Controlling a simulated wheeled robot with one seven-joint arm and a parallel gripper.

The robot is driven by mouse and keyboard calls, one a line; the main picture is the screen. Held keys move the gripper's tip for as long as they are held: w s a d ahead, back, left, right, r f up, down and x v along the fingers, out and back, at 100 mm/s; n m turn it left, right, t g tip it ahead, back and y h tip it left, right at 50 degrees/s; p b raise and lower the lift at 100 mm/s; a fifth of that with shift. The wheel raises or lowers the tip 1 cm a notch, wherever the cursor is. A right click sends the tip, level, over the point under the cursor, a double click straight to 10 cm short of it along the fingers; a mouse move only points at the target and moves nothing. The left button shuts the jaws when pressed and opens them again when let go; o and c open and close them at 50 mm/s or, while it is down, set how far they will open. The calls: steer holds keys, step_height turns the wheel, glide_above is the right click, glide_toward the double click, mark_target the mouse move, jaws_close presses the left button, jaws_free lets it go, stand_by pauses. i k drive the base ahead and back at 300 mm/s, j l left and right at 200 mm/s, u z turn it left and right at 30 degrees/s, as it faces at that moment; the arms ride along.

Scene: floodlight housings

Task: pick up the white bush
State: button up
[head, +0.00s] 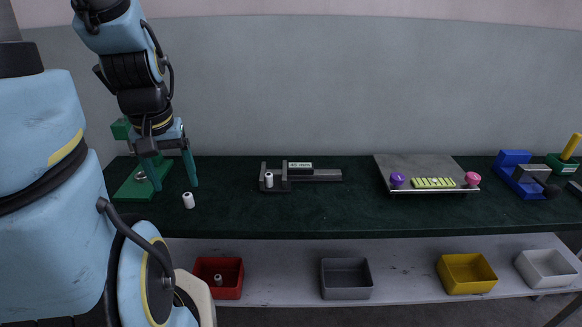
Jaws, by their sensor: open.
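A small white bush (188,200), a short cylinder with a dark top, stands on the dark green bench top (330,218). A similar white cylinder (269,180) is at the left end of a grey fixture, and another (218,279) is in the red bin. My gripper (175,185) is open and points down, its two green fingers apart with nothing seen between them. The fingertips appear just above and behind the bush on the bench. I cannot tell the exact depth between them.
A green stand (135,188) is close behind my gripper. The grey fixture (315,175), a metal plate (410,165) with knobs and a blue vice (520,180) stand to the right. Red (230,292), grey (347,293), yellow (468,287) and white (548,283) bins are on the lower shelf.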

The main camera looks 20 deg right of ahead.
mark_target(268, 176)
steer(key=k+l+u, duration=0.25)
steer(key=l, duration=0.2)
steer(key=k+l+u, duration=0.1)
steer(key=l+u, duration=0.15)
steer(key=l, duration=0.25)
steer(key=k+l+u, duration=0.25)
steer(key=l, duration=0.15)
steer(key=k+l+u, duration=0.2)
steer(key=k+l, duration=0.05)
steer(key=l, duration=0.1)
